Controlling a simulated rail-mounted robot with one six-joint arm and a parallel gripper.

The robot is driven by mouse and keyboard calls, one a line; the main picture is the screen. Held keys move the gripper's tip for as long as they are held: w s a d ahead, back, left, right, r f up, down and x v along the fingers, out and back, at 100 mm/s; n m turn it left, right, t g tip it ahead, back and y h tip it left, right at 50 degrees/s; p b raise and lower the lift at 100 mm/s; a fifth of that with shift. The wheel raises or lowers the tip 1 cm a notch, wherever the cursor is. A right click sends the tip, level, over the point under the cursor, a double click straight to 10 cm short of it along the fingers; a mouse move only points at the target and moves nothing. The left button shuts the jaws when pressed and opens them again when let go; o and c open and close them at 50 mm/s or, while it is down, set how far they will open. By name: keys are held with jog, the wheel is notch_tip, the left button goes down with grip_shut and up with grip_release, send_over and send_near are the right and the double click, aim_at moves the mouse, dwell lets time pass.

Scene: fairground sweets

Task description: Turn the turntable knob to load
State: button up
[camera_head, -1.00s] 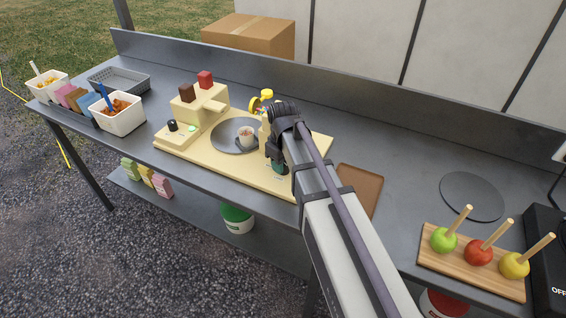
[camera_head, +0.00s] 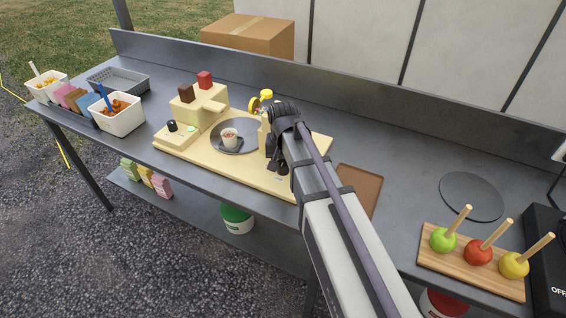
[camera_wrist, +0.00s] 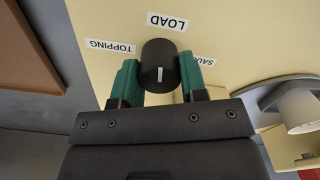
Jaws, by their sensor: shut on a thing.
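The black knob (camera_wrist: 160,65) stands on the cream machine base (camera_wrist: 235,40) in the wrist view. Its white line is upright in the picture, aligned with the LOAD label (camera_wrist: 167,21). The TOPPING label (camera_wrist: 111,47) is at its left; the sauce label (camera_wrist: 203,61) at its right is partly covered. My gripper (camera_wrist: 160,85) has its green fingers shut on either side of the knob. In the head view my gripper (camera_head: 278,165) is at the machine's right part and the knob is hidden. The grey turntable (camera_head: 241,124) carries a small cup (camera_head: 229,136) at its front left.
A dispenser block (camera_head: 195,103) with brown and red tops stands behind the turntable. A yellow-topped dispenser (camera_head: 266,97) is close behind my arm. A brown board (camera_head: 360,188) lies right of the machine. The cup (camera_wrist: 299,109) is near my gripper in the wrist view.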

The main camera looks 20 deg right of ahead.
aim_at(283, 162)
jog(key=shift+m, duration=0.8)
jog(key=o, duration=0.9)
notch_tip(283, 162, up, 11)
jog(key=p, duration=1)
jog(key=shift+f+p, duration=0.1)
jog(key=shift+p, duration=0.3)
